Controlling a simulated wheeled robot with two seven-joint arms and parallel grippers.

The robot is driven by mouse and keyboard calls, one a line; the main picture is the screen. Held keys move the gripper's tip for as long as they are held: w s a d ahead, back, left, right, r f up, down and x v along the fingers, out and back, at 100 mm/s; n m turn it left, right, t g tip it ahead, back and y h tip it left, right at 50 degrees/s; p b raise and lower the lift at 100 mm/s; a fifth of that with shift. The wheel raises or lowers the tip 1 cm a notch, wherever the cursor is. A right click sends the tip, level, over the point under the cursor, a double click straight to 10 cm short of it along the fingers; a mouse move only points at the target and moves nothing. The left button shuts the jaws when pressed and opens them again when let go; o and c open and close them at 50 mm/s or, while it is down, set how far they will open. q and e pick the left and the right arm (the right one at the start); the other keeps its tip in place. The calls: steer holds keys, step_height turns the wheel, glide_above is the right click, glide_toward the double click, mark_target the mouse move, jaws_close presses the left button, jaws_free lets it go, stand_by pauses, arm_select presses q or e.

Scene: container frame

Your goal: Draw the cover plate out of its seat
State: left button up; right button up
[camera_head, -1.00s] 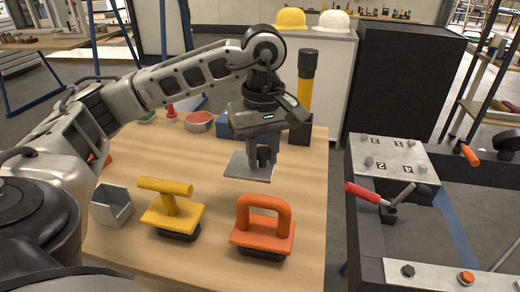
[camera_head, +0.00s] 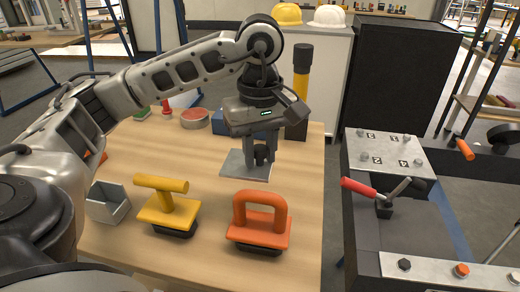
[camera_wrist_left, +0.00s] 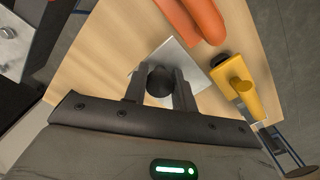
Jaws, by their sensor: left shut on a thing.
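A flat grey square plate (camera_head: 236,163) with a dark upright knob (camera_head: 260,155), which I take for the cover plate, is at the middle of the wooden table. My left gripper (camera_head: 261,160) comes down from above and is shut on the knob. The plate also shows in the left wrist view (camera_wrist_left: 180,58), with the knob (camera_wrist_left: 160,82) between the fingers. The plate looks flat and level; I cannot tell whether it touches the table. No seat is clearly seen around it. My right gripper is not in view.
A yellow-handled tool (camera_head: 165,207) and an orange-handled tool (camera_head: 259,222) stand in front of the plate, with a small grey open box (camera_head: 107,203) at left. A metal frame with a bolted plate (camera_head: 386,150) and a red-handled clamp (camera_head: 358,188) stands at right, beyond a gap.

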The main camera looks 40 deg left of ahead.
arm_select(q)
steer(key=shift+r+p, duration=1.8)
steer(key=shift+r, duration=0.75)
